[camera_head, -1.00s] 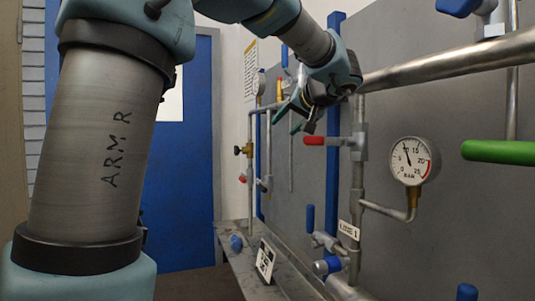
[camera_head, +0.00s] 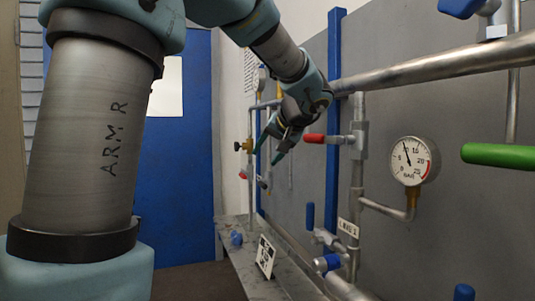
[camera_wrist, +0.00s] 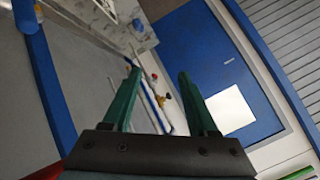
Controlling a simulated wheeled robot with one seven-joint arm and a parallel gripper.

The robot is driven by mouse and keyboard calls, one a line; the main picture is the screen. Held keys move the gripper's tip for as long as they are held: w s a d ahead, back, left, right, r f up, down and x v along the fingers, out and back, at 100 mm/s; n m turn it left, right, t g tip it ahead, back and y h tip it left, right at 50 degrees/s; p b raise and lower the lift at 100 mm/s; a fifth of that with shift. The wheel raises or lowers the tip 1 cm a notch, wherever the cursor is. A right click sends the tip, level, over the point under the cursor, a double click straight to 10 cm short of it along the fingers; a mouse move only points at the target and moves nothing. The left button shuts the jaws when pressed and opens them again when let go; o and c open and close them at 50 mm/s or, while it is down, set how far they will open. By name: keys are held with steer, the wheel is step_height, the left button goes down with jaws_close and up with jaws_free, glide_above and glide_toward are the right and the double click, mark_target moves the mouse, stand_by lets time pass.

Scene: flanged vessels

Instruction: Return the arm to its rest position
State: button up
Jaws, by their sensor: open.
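My gripper (camera_head: 268,150) is in the middle of the head view, in front of the grey panel, with its green fingers pointing down and to the left. In the wrist view my gripper (camera_wrist: 158,88) shows two green fingers spread apart with nothing between them. Beyond them are thin pipes and a valve with a brass-coloured part (camera_wrist: 160,100). My arm runs from the left of the head view across the top to the gripper. In the head view the gripper overlaps the pipework behind it.
A red-handled valve (camera_head: 315,138) is close right of my gripper. A pressure gauge (camera_head: 411,160), a green handle (camera_head: 497,153) and a thick pipe (camera_head: 440,67) are further right. A ledge (camera_head: 285,275) with a small sign (camera_head: 265,257) lies below. A blue door (camera_head: 180,190) stands behind.

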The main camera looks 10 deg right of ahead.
steer(key=s+a+f+n+g+h+p, duration=0.1)
steer(key=s+a+f+g, duration=0.3)
steer(key=s+a+f, duration=0.5)
steer(key=s+a+f+n+g+h+p, duration=0.1)
steer(key=s+a+f+g, duration=0.3)
steer(key=s+a+f, duration=0.5)
step_height(320, 180, down, 8)
steer(key=shift+s+a+r+n+h+p, duration=0.15)
steer(key=shift+a+r+n+h+p, duration=0.25)
steer(key=shift+h, duration=0.4)
steer(key=shift+a+f, duration=0.1)
steer(key=shift+f, duration=0.05)
